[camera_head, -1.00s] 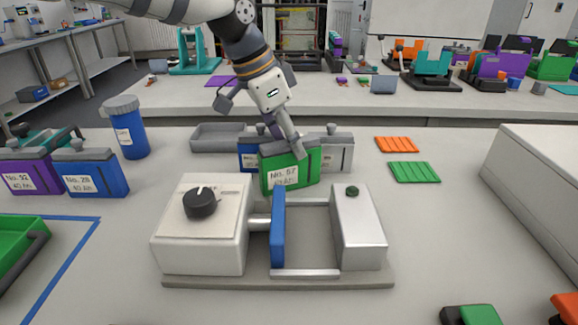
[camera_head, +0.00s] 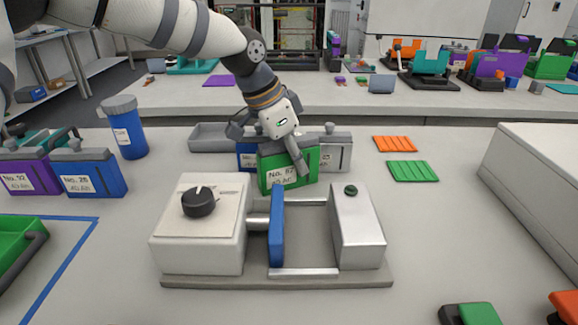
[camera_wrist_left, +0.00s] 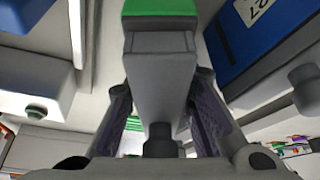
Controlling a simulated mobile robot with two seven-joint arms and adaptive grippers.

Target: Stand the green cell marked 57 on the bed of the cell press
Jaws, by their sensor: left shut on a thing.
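The green cell marked 57 (camera_head: 278,172) stands upright behind the cell press in the head view, its label facing me. My left gripper (camera_head: 296,150) is shut on it from above. In the left wrist view the fingers (camera_wrist_left: 160,115) close on the cell's grey top part (camera_wrist_left: 162,75), with a strip of its green body (camera_wrist_left: 160,8) beyond. The cell press has a white block with a dark knob, a blue plate (camera_head: 277,228), a grey end block (camera_head: 357,228) and an empty bed (camera_head: 305,240) between them. I cannot tell if the cell touches the table. My right gripper is not in view.
A blue cell (camera_head: 247,155) and a grey cell (camera_head: 334,152) stand close around the green one. A grey tray (camera_head: 212,138) and a blue bottle (camera_head: 125,128) are left. Orange (camera_head: 395,144) and green (camera_head: 412,171) ribbed mats lie right. A white box (camera_head: 535,190) stands far right.

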